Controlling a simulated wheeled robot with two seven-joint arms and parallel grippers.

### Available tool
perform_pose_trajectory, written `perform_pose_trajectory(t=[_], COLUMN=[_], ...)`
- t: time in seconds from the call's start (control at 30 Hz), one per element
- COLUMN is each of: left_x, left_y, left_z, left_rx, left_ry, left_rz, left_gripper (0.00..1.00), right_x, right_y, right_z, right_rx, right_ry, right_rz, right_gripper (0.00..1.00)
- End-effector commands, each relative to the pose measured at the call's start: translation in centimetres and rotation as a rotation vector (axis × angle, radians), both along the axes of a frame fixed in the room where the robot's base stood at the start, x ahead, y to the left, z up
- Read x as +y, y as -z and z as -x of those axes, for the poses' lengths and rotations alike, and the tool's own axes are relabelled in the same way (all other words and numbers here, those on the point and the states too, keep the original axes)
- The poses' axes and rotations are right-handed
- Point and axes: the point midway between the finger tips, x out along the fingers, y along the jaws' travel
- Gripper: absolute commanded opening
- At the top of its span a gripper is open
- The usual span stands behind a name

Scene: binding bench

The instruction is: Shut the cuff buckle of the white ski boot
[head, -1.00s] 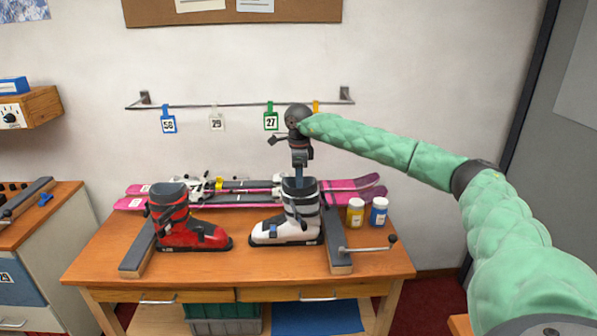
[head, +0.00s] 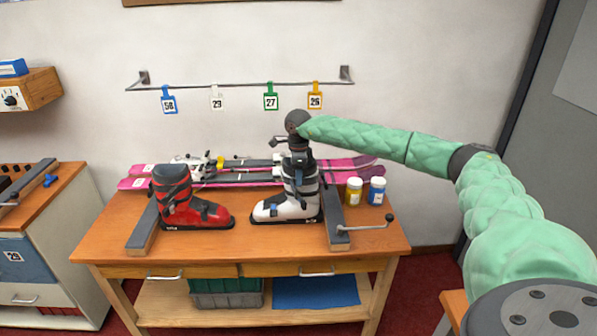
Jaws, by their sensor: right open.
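The white ski boot (head: 292,207) stands upright on the wooden bench, toe to the left, with dark bands around its cuff and a dark sole. My right gripper (head: 299,172) points down from above at the boot's cuff, in front of or against its upper part. It is open; its fingers are small and dark against the cuff, so I cannot tell whether they touch it. The cuff buckle is too small and too covered by the gripper to make out its state. My left gripper is out of view.
A red boot (head: 190,208) stands to the left on the bench (head: 245,248). Pink skis (head: 345,165) lie behind. A yellow jar (head: 354,191) and a blue jar (head: 377,191) stand right, near a crank handle (head: 372,226). Number tags hang from a wall rail (head: 235,87).

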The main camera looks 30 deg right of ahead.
Motion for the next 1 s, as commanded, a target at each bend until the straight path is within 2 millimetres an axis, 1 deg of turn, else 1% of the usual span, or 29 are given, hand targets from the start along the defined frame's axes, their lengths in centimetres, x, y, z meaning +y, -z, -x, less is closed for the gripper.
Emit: perform_pose_trajectory(t=[0.1, 0.13, 0.33, 0.67, 1.0], left_x=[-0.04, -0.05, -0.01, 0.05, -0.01], left_y=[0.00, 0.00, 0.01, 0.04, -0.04], left_z=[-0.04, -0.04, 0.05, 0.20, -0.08], left_rx=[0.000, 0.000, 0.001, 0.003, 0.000], left_ry=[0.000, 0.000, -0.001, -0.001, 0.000], left_rz=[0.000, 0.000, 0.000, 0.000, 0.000], left_gripper=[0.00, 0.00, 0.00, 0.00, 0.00], right_x=[-0.01, -0.01, -0.01, 0.00, 0.03], right_y=[0.02, 0.02, -0.01, -0.02, -0.01], right_z=[0.00, 0.00, 0.01, 0.00, 0.01], right_rx=[0.000, 0.000, 0.000, 0.000, 0.000], right_ry=[0.000, 0.000, 0.000, 0.000, 0.000], right_rz=[0.000, 0.000, 0.000, 0.000, 0.000], right_gripper=[0.42, 0.40, 0.01, 0.00, 0.00])
